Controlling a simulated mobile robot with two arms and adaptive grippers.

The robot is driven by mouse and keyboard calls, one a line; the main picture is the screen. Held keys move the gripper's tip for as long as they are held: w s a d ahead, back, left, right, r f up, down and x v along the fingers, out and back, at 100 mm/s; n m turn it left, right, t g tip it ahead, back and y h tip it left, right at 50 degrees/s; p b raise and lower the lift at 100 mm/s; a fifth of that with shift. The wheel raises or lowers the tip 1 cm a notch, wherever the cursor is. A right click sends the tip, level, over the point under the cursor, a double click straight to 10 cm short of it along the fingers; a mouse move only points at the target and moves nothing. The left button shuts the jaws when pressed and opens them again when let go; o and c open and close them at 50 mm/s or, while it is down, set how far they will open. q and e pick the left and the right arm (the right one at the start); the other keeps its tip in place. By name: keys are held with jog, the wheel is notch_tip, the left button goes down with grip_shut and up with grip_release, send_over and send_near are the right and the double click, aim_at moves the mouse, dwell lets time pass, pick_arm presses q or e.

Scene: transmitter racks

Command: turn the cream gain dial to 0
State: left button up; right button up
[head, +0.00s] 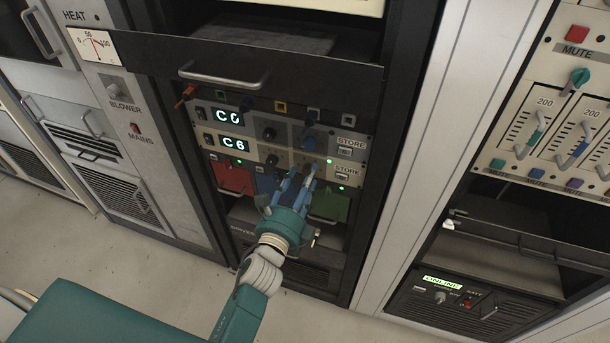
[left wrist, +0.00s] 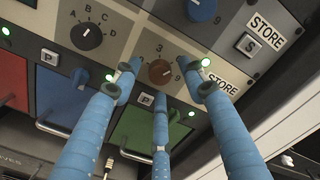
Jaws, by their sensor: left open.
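In the head view this dial is mostly hidden by my left gripper (head: 306,176). A display on the cream unit (head: 234,145) reads C6. My left gripper is open, and its three blue fingers (left wrist: 165,82) are spread around the brown dial, two at its sides and one below. I cannot tell whether they touch it. My right gripper is not seen.
A black lettered dial (left wrist: 86,36) is left of the brown one. A blue dial (left wrist: 202,9) is above, on the grey unit reading C0 (head: 228,117). STORE buttons (left wrist: 250,43) are to the right. Red, blue and green modules (head: 330,206) with handles sit below. A drawer handle (head: 224,80) juts out above.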

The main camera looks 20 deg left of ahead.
pick_arm(q)
jog(key=shift+w, duration=0.3)
grip_shut()
dwell(0.6)
